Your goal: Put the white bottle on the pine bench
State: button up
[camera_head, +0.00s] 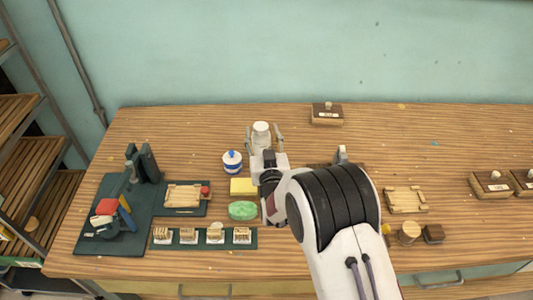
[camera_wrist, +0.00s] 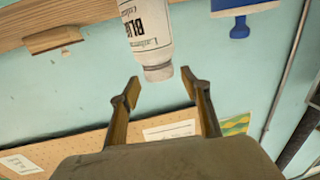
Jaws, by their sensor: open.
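The white bottle (camera_head: 261,129) stands on the table in the head view. In the wrist view the white bottle (camera_wrist: 147,35) appears upside down, with dark lettering on its label and its cap toward the gripper. My gripper (camera_head: 264,136) is open and empty, its fingers on either side of the bottle in the head view. In the wrist view my gripper (camera_wrist: 159,88) has its fingertips apart, just short of the cap. A small pale wooden stand (camera_head: 405,199) lies right of my arm, and a similar one (camera_head: 183,195) lies on a dark green mat; I cannot tell which is the pine bench.
A blue-and-white container (camera_head: 232,163) stands left of the bottle. A yellow block (camera_head: 243,186) and a green soap (camera_head: 242,210) lie nearer. A dark wooden block (camera_head: 327,115) is at the back. Small blocks (camera_head: 215,234) line the front. The table's back right is clear.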

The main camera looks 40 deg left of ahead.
jog(key=v, duration=0.8)
jog(key=shift+s, duration=0.15)
jog(key=shift+d, duration=0.15)
jog(key=shift+r, duration=0.1)
dwell(0.7)
